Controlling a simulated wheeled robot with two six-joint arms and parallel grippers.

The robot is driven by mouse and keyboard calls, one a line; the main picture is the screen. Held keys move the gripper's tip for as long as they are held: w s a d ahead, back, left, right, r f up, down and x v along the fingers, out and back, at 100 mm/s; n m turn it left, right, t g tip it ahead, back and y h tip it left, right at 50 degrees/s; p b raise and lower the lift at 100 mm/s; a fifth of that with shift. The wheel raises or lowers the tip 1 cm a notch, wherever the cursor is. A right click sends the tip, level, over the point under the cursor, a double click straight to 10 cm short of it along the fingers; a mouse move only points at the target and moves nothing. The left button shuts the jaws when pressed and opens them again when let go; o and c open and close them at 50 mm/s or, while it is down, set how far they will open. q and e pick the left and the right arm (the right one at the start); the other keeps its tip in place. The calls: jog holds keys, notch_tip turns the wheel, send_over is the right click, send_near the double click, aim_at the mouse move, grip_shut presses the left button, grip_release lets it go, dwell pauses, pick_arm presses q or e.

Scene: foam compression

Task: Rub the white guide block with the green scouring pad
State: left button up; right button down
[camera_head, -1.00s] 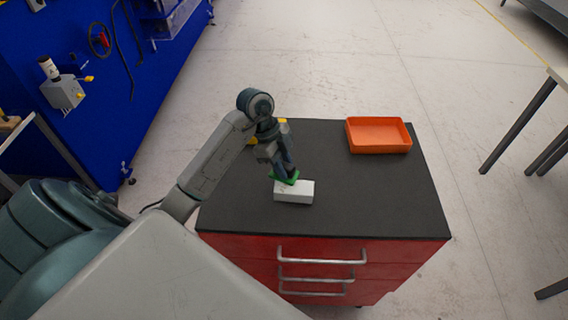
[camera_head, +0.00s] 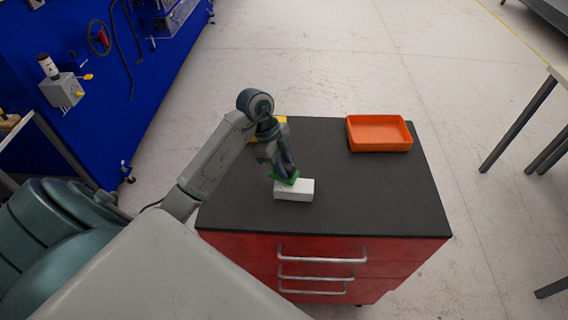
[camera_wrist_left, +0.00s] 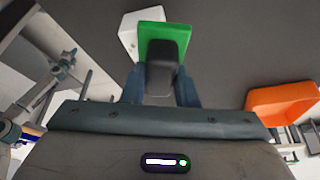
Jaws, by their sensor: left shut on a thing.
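The white guide block (camera_head: 298,192) lies on the dark top of the red drawer cabinet in the head view. My left gripper (camera_head: 284,170) is shut on the green scouring pad (camera_head: 287,179) and holds it at the block's upper left part. The pad looks tilted and appears to touch the block, though a small gap cannot be ruled out. In the left wrist view the green pad (camera_wrist_left: 166,36) stands out beyond the fingers, with part of the white block (camera_wrist_left: 128,34) visible behind it. My right gripper is not in view.
An orange tray (camera_head: 379,149) stands at the back right of the cabinet top (camera_head: 370,200). A yellow thing (camera_head: 281,119) lies at the back left, partly hidden by my arm. The cabinet top right of the block is clear.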

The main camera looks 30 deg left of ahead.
pick_arm(q)
jog(key=shift+f+b, duration=0.3)
jog(key=shift+f, duration=0.3)
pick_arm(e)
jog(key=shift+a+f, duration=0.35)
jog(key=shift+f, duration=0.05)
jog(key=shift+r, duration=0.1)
pick_arm(q)
jog(key=shift+s+d+r+p, duration=0.1)
jog(key=shift+s+d+p, duration=0.2)
jog(key=shift+s, duration=0.2)
jog(key=shift+s+d+r+p, duration=0.1)
jog(key=shift+s+d+p, duration=0.1)
jog(key=shift+s+p, duration=0.2)
jog(key=shift+s+d+p, duration=0.3)
jog(key=shift+s+d, duration=0.1)
jog(key=shift+s, duration=0.45)
jog(key=shift+f, duration=0.15)
jog(key=shift+w+a+f+b, duration=0.1)
jog(key=shift+w+a+b, duration=0.1)
jog(key=shift+w+a, duration=0.35)
jog(key=shift+w+a+f+b, duration=0.1)
jog(key=shift+w+a+b, duration=0.1)
jog(key=shift+w, duration=0.65)
jog(key=shift+w+a, duration=0.1)
jog(key=shift+w, duration=0.1)
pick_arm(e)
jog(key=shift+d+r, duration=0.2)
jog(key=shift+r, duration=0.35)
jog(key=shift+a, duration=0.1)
